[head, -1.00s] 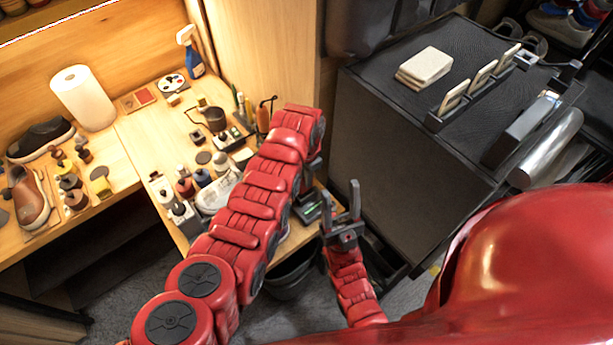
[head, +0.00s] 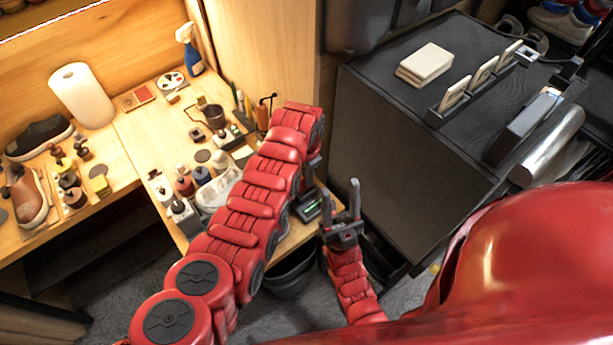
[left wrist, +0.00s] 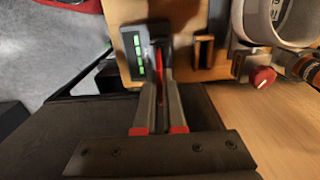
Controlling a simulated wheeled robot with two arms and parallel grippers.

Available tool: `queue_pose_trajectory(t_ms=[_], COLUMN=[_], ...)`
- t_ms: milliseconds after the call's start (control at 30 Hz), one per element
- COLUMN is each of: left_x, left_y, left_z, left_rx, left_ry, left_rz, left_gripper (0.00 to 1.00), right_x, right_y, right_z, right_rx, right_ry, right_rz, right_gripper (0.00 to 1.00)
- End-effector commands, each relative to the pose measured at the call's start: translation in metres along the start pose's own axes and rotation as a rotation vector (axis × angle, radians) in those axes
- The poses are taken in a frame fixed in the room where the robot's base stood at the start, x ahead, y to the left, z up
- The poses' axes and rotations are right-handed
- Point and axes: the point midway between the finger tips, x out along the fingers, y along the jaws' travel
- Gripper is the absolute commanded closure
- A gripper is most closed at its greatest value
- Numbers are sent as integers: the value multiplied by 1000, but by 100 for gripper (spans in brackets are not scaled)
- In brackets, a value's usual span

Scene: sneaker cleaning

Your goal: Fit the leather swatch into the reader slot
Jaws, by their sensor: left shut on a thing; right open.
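The reader, a dark box with a green display, shows at the bench's front corner in the head view (head: 311,208). It also shows in the left wrist view (left wrist: 136,52), just left of my left fingertips. My left gripper (left wrist: 160,62) is shut on a thin, reddish piece seen edge-on, which looks like the leather swatch (left wrist: 159,66). The fingertips are close beside the reader; whether the swatch is in the slot cannot be told. In the head view my arm mostly hides my left gripper. My right gripper (head: 346,205) is open and empty, right of the reader.
The wooden bench (head: 140,160) holds bottles, brushes and a paper towel roll (head: 82,95). A black cabinet (head: 410,135) stands at right with a stack of pale pads (head: 425,62) and a rack of upright cards (head: 470,85). A dark bin (head: 292,272) is on the floor below.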

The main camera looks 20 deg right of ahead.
Motion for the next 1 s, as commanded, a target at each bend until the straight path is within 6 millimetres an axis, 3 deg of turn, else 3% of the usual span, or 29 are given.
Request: queue_pose_trajectory(t_ms=[1000], left_x=[1], left_y=[0], left_z=[1], left_rx=[-1], left_ry=[-1], left_rz=[0], left_gripper=[100], right_x=[-6], right_y=[0], right_z=[1], right_rx=[0], right_ry=[0], right_rz=[0], right_gripper=[50])
